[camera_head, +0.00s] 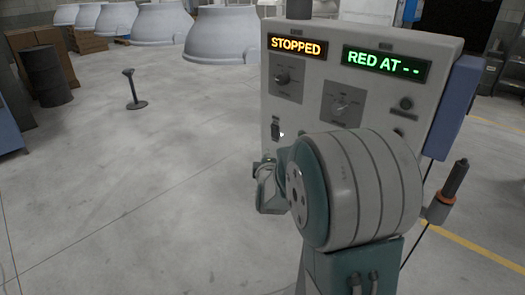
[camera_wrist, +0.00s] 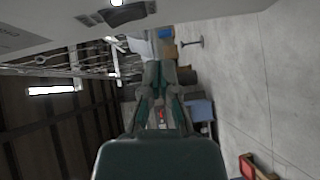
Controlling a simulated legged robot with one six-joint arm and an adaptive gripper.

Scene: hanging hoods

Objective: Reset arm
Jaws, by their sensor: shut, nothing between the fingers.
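My gripper (camera_wrist: 160,75) shows in the wrist view with its green-grey fingers together and nothing between them. In the head view my bent arm stands in front of the lower part of a light grey control panel (camera_head: 300,100). The fingers cannot be made out clearly there, as my arm's large joint covers much of that area. The panel carries an amber display (camera_head: 297,46) reading STOPPED and a green display (camera_head: 386,64) reading RED AT --. Two rotary knobs sit below the displays, and a dark switch (camera_head: 275,130) is near the panel's left edge.
Several large pale hoods (camera_head: 229,34) line the back. A dark barrel (camera_head: 47,75), brown boxes (camera_head: 85,38) and a small black stand (camera_head: 134,90) are at the left. A dark rod with an orange ring (camera_head: 446,195) is right of my arm. The floor left of the panel is mostly clear.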

